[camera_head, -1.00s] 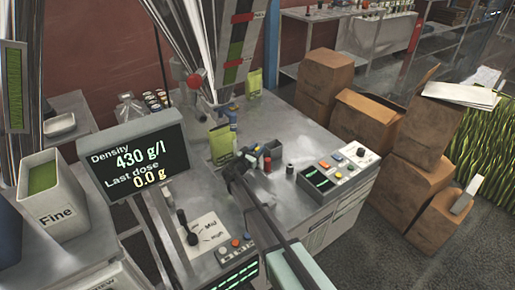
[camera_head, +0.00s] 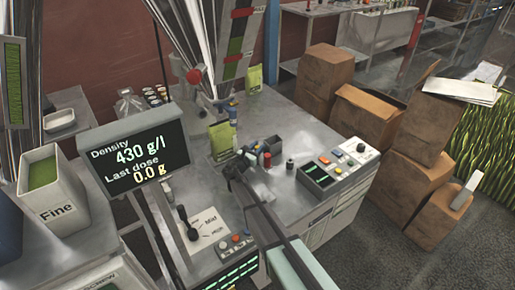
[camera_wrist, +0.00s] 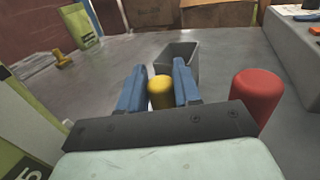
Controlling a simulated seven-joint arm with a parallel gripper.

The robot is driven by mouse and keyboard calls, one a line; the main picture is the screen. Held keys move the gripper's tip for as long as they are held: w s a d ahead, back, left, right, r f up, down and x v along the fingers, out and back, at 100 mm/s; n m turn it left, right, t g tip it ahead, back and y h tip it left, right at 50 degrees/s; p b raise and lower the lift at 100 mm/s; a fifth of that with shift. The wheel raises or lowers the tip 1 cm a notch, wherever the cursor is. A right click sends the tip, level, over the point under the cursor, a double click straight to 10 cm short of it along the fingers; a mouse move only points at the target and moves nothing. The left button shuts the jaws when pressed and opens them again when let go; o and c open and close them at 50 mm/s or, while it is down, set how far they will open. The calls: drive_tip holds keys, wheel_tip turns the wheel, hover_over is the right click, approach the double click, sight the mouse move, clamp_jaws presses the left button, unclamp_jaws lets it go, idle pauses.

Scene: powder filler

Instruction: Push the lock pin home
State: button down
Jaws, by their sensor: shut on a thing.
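My gripper (camera_wrist: 160,92) shows in the wrist view with two blue fingers. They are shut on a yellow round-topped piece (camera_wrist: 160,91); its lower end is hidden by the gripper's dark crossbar. I cannot tell for sure that this piece is the lock pin.
A grey open bin (camera_wrist: 180,60) stands just beyond my fingers. A dark cylinder (camera_head: 290,163) and a control box (camera_head: 340,168) are to the right. A green pouch (camera_head: 221,136) stands behind my gripper. The display (camera_head: 135,158) and lever panel (camera_head: 207,228) are to the left.

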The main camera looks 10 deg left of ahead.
drive_tip(key=shift+f, duration=0.1)
idle(0.3)
drive_tip(key=c, duration=0.7)
unclamp_jaws()
drive_tip(key=shift+s, duration=0.1)
